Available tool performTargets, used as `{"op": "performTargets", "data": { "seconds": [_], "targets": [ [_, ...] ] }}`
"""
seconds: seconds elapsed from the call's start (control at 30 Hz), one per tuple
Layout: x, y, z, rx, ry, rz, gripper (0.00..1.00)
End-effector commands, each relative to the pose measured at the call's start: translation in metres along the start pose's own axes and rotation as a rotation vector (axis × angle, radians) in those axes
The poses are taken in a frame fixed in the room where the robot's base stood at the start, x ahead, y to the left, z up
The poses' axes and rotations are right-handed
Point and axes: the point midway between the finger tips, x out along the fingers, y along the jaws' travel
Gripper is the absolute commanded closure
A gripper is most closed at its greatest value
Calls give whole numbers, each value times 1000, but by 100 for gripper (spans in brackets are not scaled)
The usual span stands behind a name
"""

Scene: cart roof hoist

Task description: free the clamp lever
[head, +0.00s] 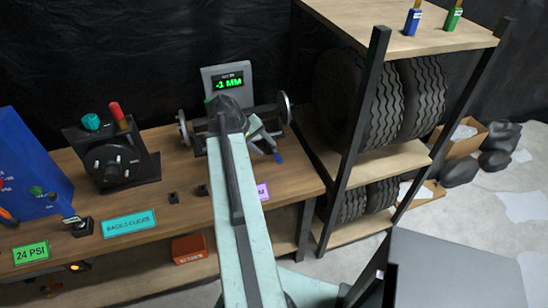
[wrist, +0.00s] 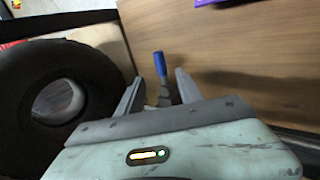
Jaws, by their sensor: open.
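A lever with a blue grip (wrist: 160,65) and a dark shank shows in the wrist view; I take it for the clamp lever. It lies between the two grey fingers of my gripper (wrist: 157,80), which are apart. I cannot tell whether either finger touches it. The lever's base is hidden by my gripper and arm.
The fixture's display (head: 229,83) reads -2 MM, with a round disc (head: 285,107) beside it. A tyre rack (head: 347,160) stands close on the right. A black dial unit (head: 112,158) and a blue case (head: 30,170) stand left on the wooden bench (head: 180,218).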

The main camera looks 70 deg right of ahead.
Motion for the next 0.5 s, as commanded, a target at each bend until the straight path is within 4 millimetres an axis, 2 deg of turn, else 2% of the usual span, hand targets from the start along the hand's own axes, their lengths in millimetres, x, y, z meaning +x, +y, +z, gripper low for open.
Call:
{"op": "performTargets", "data": {
  "seconds": [0.3, 0.4, 0.5],
  "targets": [
    [58, -5, 0, 2, 0, -1, 57],
    [72, -4, 0, 2, -1, -2, 57],
    [75, -2, 0, 1, -1, -2, 57]
  ]
}}
